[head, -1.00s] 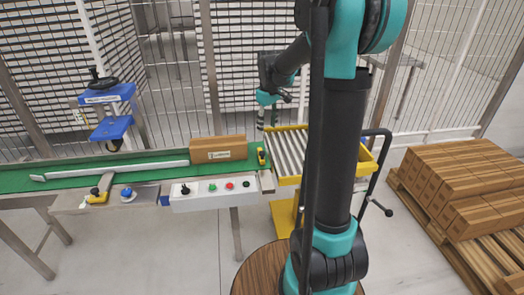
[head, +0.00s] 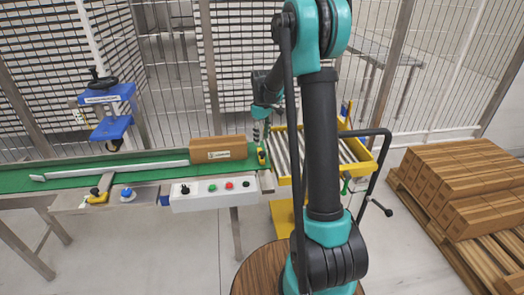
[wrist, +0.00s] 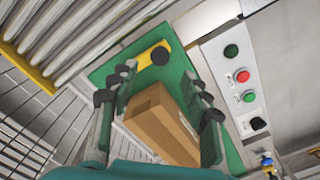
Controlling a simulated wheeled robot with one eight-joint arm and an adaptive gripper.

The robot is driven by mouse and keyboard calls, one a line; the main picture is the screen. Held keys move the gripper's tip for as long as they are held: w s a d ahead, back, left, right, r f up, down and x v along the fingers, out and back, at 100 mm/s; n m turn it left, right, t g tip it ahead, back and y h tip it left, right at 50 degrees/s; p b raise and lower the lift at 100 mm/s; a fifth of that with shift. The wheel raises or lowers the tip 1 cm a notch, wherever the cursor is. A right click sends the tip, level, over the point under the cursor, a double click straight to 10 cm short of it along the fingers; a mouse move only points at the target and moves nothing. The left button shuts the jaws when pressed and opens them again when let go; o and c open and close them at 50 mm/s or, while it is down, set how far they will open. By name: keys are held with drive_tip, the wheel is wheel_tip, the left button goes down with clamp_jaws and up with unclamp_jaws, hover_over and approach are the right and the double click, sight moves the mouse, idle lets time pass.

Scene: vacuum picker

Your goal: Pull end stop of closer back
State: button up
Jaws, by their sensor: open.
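The small yellow end stop with a black knob (head: 262,157) sits at the right end of the green conveyor belt (head: 110,177). It also shows in the wrist view (wrist: 152,56), just past my fingertips. A brown carton (head: 218,149) lies on the belt left of the stop; in the wrist view the carton (wrist: 160,125) appears between my fingers. My gripper (head: 261,130) points down, close above the stop. In the wrist view its fingers (wrist: 160,85) are spread apart with nothing held. Whether a finger touches the stop cannot be told.
A yellow-framed roller table (head: 372,165) adjoins the belt's right end. A white control box (head: 215,192) with buttons is at the belt's front edge. A blue handwheel unit (head: 108,108) stands at left. Stacked cartons (head: 460,185) are on a pallet at far right.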

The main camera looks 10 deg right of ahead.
sight(262, 152)
wheel_tip(262, 152, down, 7)
drive_tip(key=shift+f, duration=0.15)
drive_tip(key=shift+c, duration=0.3)
clamp_jaws()
drive_tip(key=shift+s, duration=0.1)
